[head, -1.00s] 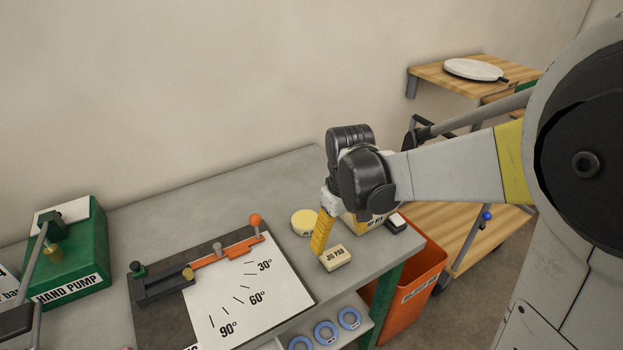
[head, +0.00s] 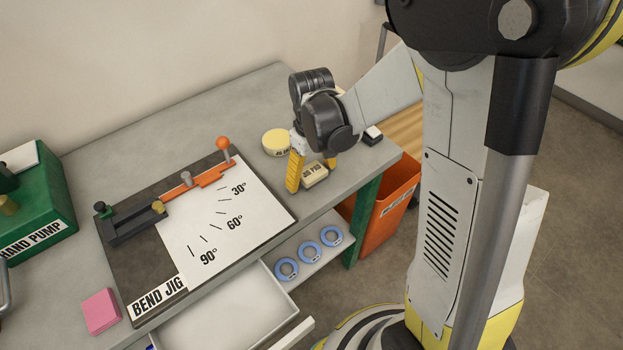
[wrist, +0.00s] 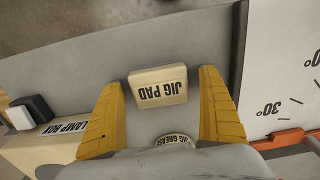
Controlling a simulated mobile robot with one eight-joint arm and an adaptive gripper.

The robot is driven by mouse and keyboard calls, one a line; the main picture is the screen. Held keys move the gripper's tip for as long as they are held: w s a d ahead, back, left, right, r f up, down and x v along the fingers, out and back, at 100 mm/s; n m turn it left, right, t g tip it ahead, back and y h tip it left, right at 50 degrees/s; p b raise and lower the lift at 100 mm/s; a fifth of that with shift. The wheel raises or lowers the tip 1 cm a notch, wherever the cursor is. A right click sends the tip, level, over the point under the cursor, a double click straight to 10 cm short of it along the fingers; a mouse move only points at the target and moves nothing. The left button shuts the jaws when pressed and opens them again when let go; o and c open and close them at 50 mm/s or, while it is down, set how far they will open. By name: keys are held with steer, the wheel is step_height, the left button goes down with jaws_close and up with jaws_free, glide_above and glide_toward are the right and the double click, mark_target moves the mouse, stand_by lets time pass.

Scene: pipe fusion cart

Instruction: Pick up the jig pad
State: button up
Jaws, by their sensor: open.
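The jig pad (head: 315,174) is a small cream block lying flat on the grey bench top, near its front right edge. In the wrist view the jig pad (wrist: 158,92) shows its black lettering and lies between my two yellow fingers. My gripper (head: 311,179) is open over the pad, one finger on each side. In the wrist view my gripper (wrist: 163,78) shows a gap between each finger and the pad. The fingertips' exact height above the bench is hard to tell.
A round jig grease tin (head: 277,142) stands behind the pad. The bend jig board (head: 240,210) lies left. An orange bin (head: 385,205) and blue rings (head: 309,249) are below the bench edge.

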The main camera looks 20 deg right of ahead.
mark_target(314, 171)
steer(key=c, duration=1.2)
steer(key=shift+c, duration=0.2)
steer(key=shift+r+p, duration=0.35)
steer(key=shift+r, duration=0.1)
steer(key=r, duration=0.1)
steer(key=r+p, duration=0.2)
steer(key=r, duration=0.1)
steer(key=shift+s+d, duration=0.15)
steer(key=shift+d, duration=0.1)
steer(key=s+d+r+p, duration=0.3)
steer(key=s+d+r, duration=0.2)
steer(key=d, duration=0.5)
steer(key=shift+r, duration=0.55)
steer(key=shift+o, duration=0.5)
